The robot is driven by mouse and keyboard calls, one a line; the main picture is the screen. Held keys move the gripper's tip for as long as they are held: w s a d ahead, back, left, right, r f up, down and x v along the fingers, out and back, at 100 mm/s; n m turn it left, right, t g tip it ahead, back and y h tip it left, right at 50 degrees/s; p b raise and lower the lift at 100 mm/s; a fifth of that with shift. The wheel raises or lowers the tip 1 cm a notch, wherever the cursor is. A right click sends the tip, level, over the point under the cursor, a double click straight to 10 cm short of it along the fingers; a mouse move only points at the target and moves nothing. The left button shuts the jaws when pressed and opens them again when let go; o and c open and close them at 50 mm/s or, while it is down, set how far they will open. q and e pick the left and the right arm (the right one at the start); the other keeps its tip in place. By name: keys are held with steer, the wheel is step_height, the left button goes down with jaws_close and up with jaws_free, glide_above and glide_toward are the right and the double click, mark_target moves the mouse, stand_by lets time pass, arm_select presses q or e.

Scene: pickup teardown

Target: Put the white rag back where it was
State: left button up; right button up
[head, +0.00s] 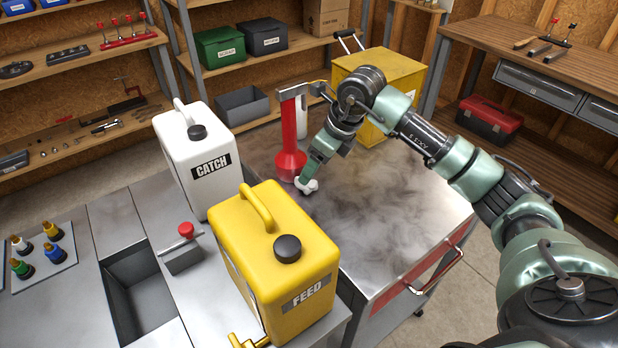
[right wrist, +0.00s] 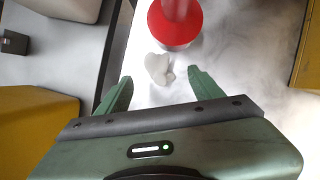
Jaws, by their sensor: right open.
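The white rag (head: 307,186) is a small crumpled lump on the smudged metal top of the cart (head: 375,215), just in front of the red flared base of a red upright device (head: 291,160). My right gripper (head: 312,178) points down at the rag, and its tips partly hide it in the head view. In the right wrist view the rag (right wrist: 158,66) lies just ahead of and between the two green fingers, which are spread apart. The right gripper (right wrist: 160,74) is open; I cannot tell whether a finger touches the rag. My left gripper is not in view.
A white CATCH can (head: 196,165) and a yellow FEED can (head: 270,255) stand left of the cart top. A yellow box (head: 385,75) stands at its back. The cart top's front and right are clear. A workbench (head: 490,35) is at the right.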

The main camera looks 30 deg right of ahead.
steer(key=v, duration=0.5)
steer(key=shift+s+d+r+b, duration=0.1)
steer(key=shift+r+b, duration=0.15)
steer(key=shift+b, duration=0.05)
